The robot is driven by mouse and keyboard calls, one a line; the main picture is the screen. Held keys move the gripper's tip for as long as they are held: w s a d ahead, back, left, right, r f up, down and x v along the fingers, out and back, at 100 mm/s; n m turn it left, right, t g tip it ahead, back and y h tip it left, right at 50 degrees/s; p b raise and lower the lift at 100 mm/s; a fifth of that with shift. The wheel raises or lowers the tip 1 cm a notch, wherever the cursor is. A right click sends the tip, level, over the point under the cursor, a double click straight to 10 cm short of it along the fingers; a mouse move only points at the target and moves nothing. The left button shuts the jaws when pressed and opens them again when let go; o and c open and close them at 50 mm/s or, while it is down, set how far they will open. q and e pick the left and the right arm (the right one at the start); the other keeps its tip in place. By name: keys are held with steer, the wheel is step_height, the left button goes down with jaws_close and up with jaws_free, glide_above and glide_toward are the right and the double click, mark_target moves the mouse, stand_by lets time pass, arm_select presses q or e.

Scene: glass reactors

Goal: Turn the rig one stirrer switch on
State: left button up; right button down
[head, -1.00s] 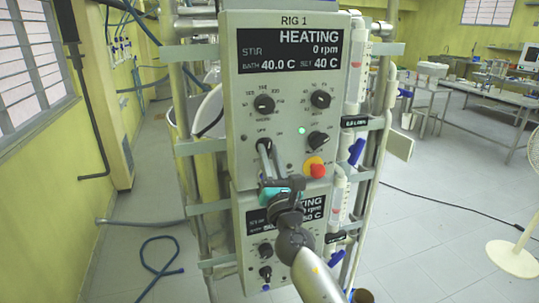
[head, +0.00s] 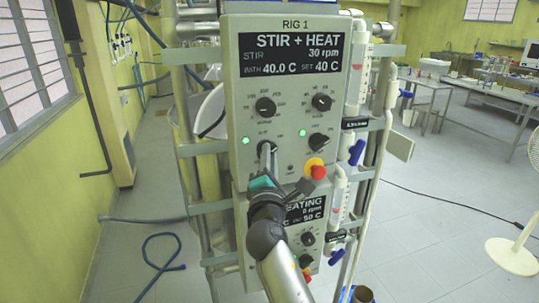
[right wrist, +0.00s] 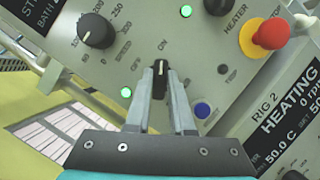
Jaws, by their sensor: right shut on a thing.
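The rig one panel (head: 240,90) stands upright in the middle of the head view. Its display (head: 292,54) reads STIR + HEAT, 30 rpm, bath 40.0 C. The stirrer switch (right wrist: 160,69) is a small black lever between OFF and ON labels, below the speed knob (right wrist: 97,31). My right gripper (right wrist: 160,82) is shut on this switch, one finger on each side. In the head view my right gripper (head: 267,155) reaches up from below and its fingers hide the switch. A green lamp (head: 245,140) is lit left of it. My left gripper is not in view.
The red button (head: 317,172) on a yellow collar sits close right of my gripper. The heater knob (head: 319,141) is above it. The rig two panel (head: 306,213), partly behind my arm, is below. Glass tubes and blue valves (head: 356,152) line the right side.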

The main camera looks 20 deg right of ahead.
steer(key=shift+m, duration=0.4)
steer(key=c, duration=0.8)
jaws_free()
